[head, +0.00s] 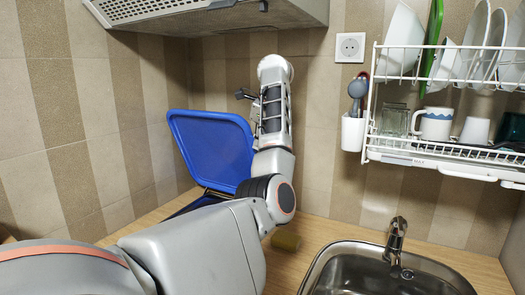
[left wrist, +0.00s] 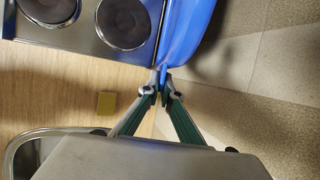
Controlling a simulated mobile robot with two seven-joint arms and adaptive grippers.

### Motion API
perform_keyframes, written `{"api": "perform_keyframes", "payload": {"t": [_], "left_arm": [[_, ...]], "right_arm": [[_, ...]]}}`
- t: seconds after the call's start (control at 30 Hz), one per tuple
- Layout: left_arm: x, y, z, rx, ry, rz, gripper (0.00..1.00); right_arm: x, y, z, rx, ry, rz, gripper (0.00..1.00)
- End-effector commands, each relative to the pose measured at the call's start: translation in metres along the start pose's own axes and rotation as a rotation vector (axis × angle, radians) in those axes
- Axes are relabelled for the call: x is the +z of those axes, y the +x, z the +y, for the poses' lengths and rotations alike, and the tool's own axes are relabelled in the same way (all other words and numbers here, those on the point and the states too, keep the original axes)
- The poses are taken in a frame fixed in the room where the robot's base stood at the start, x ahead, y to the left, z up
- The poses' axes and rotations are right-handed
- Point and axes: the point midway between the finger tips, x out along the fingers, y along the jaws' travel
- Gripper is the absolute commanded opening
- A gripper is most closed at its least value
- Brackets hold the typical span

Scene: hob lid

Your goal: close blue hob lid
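The blue hob lid (head: 210,148) stands raised and tilted over the hob (head: 197,203) in the left corner. In the left wrist view the lid (left wrist: 187,30) shows almost edge-on beside the hob (left wrist: 88,50) with its round burners. My left gripper (head: 241,95) is near the lid's upper right corner in the head view. In the left wrist view its fingertips (left wrist: 160,84) are drawn together, with the lid's near corner at or just beyond them. I cannot tell whether they touch it. My arm hides part of the lid's right side. My right gripper is not in view.
A range hood (head: 205,14) hangs above the lid. A dish rack (head: 440,155) and a utensil holder (head: 353,132) are on the tiled wall.

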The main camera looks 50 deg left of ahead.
Motion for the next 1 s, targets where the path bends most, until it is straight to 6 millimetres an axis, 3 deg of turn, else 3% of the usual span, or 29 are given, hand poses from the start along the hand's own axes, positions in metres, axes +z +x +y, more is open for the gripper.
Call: {"api": "perform_keyframes", "payload": {"t": [0.03,0.1,0.33,1.0], "left_arm": [[-0.005,0.008,0.008,-0.014,-0.007,-0.001,0.00],[-0.004,0.007,0.015,-0.034,-0.015,0.000,0.00],[-0.003,0.004,0.039,-0.104,-0.044,0.000,0.00],[-0.007,0.014,0.128,-0.359,-0.149,-0.001,0.00]], "right_arm": [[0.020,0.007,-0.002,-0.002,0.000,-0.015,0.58],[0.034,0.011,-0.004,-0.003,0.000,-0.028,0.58],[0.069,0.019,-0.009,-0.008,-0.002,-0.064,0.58],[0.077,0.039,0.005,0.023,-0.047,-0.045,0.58]]}}
